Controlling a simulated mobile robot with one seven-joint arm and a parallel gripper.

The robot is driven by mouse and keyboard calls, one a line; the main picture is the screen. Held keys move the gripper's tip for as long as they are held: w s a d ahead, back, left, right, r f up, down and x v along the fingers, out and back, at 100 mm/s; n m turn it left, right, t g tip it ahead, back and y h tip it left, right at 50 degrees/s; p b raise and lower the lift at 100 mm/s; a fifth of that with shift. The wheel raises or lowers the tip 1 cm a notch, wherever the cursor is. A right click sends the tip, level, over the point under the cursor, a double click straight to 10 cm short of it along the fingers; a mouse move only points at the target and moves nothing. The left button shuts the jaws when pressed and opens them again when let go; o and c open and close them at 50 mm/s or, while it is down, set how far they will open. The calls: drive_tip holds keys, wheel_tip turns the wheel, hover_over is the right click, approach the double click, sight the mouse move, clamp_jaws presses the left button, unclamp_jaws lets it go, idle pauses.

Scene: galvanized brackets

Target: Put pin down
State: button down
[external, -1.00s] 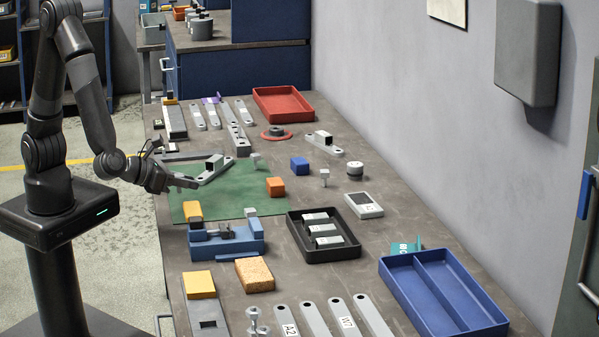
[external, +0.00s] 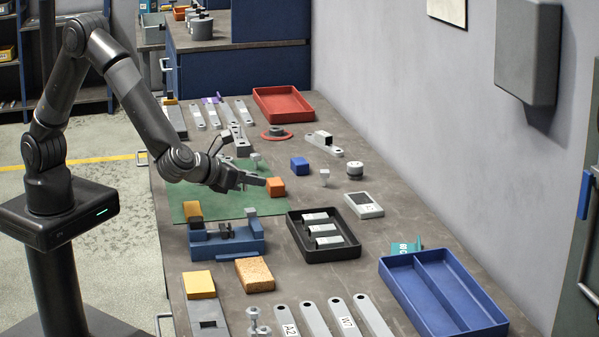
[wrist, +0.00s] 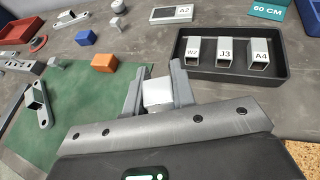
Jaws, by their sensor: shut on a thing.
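My gripper (external: 252,181) is over the green mat (external: 185,212), its fingers pointing towards the orange block. In the wrist view my gripper (wrist: 157,97) is shut on a pale, square-headed piece, which I take to be the pin (wrist: 157,90). Its lower part is hidden, and I cannot tell its height above the mat. Two other square-headed pins stand apart from the gripper: one (external: 324,175) on the bench right of the blue block, another (external: 256,160) near the mat's far edge.
An orange block (external: 275,187) and a blue block (external: 300,166) stand close by. A black tray (external: 356,252) holds labelled brackets. A blue vise-like fixture (external: 225,245) sits at the mat's near edge. Bare green mat lies below the gripper in the wrist view (wrist: 85,115).

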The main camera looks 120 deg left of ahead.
drive_tip(key=w+a, duration=0.8)
drive_tip(key=a, duration=0.1)
hover_over(365, 195)
drive_tip(key=d, duration=0.1)
drive_tip(key=shift+n+g, duration=0.3)
wheel_tip(365, 195, down, 5)
drive_tip(key=shift+a+f, duration=0.35)
drive_tip(key=shift+a, duration=0.05)
drive_tip(key=shift+f, duration=1.85)
drive_tip(key=shift+f, duration=0.2)
drive_tip(key=c, duration=1.2)
unclamp_jaws()
drive_tip(key=shift+r, duration=0.1)
